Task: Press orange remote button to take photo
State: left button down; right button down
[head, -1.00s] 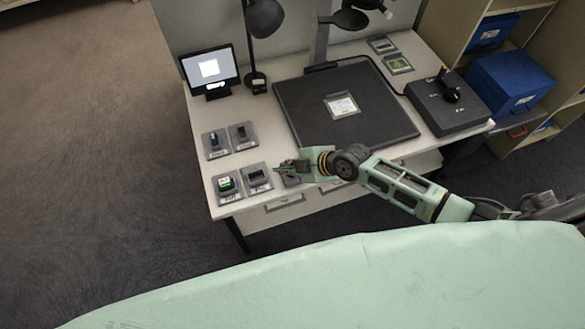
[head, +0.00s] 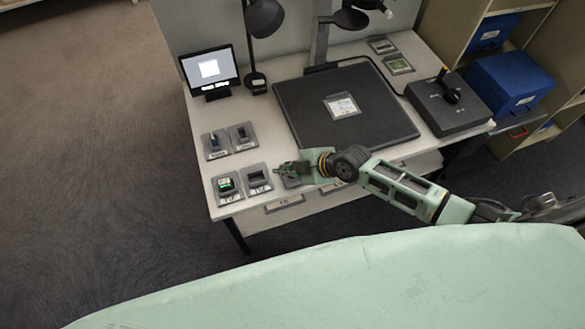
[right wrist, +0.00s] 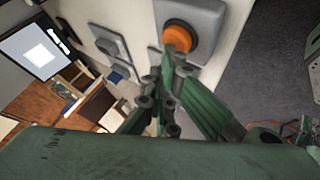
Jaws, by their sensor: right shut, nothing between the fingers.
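The orange button (right wrist: 180,36) sits round on a grey remote base (right wrist: 203,18) in the right wrist view. My right gripper (right wrist: 171,56) is shut and empty; its green fingertips overlap the near edge of the button. I cannot tell if they press it down. In the head view my right gripper (head: 279,170) is over the front edge of the table, and the button is hidden beneath it. Only part of the remote base (head: 290,182) shows there. The monitor (head: 210,70) shows a white square with a row of small light marks under it. My left gripper is not in view.
Several small devices on grey plates, one with a green light (head: 226,185), stand left of the gripper. A black copy board (head: 300,125) holds a photo sleeve (head: 341,106). A black control box (head: 447,107) is at right. Lamps (head: 263,18) stand behind.

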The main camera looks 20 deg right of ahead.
jog(key=shift+r+p, duration=0.5)
jog(key=shift+r, duration=0.35)
jog(key=shift+r, duration=0.1)
notch_tip(320, 180, up, 5)
jog(key=p, duration=0.4)
dwell(0.5)
